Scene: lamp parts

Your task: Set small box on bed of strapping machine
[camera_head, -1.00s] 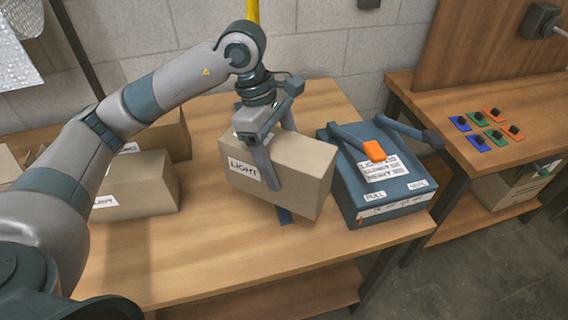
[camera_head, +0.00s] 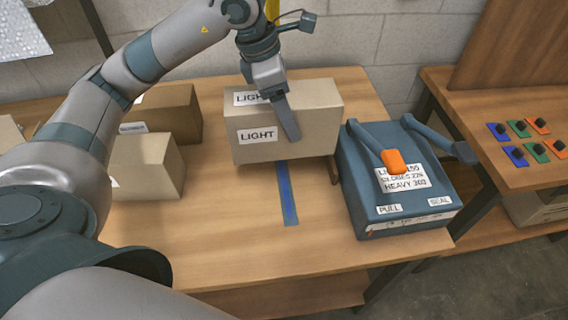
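A cardboard box with LIGHT labels (camera_head: 315,125) is in the middle of the table, just left of the strapping machine. My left gripper (camera_head: 287,118) reaches down over it, with one finger flat against its labelled front face. The other finger is hidden behind the box, and the gripper appears shut on it. The box is roughly level, at the far part of a blue strip (camera_head: 287,195) on the table; I cannot tell if it touches the surface. The blue strapping machine (camera_head: 403,212) has two levers, an orange handle (camera_head: 394,161) and PULL and SEAL labels. My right gripper is not in view.
Several other cardboard boxes (camera_head: 150,168) stand on the table's left side. A side bench (camera_head: 500,95) at right carries several coloured switches (camera_head: 518,128). The wooden table (camera_head: 235,240) is clear in front of the held box.

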